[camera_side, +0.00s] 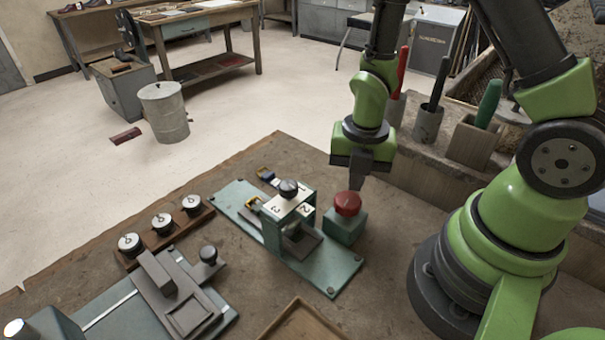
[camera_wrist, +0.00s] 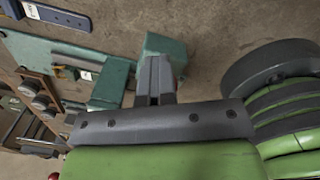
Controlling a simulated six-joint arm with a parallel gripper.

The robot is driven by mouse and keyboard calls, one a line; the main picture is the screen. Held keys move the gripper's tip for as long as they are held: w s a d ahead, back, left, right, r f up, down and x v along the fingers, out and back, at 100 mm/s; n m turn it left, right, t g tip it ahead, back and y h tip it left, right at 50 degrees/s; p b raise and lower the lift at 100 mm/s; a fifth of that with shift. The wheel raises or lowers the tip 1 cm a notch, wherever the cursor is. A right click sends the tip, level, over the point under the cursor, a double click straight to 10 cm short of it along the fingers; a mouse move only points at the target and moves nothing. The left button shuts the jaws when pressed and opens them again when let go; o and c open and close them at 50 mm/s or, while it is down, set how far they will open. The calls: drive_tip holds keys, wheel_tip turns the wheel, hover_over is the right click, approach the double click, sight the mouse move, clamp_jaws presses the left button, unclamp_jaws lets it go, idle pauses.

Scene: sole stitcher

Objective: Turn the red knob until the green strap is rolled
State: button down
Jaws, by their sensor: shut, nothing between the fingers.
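The red knob (camera_side: 347,203) sits on top of a small teal box (camera_side: 344,226) at the right side of the teal machine. My gripper (camera_side: 357,184) points down just above the knob, with its fingers together and empty. In the wrist view the gripper fingers (camera_wrist: 155,76) are closed side by side in front of the teal box (camera_wrist: 166,44). They hide most of the knob there. I cannot make out a green strap in either view. A dark blue strap piece (camera_wrist: 57,15) lies at the top left of the wrist view.
The teal machine base (camera_side: 322,275) carries a numbered block with a black knob (camera_side: 289,188). Several round dials (camera_side: 162,222) stand in a wooden rack to the left. A grey clamp (camera_side: 170,290) is at front left. Tool holders (camera_side: 472,143) stand behind my gripper.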

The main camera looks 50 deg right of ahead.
drive_tip(key=shift+s+d+g, duration=0.1)
drive_tip(key=shift+s+g, duration=0.2)
drive_tip(key=shift+s, duration=0.15)
wheel_tip(320, 180, up, 6)
drive_tip(key=shift+w+f, duration=0.1)
drive_tip(key=shift+w, duration=0.05)
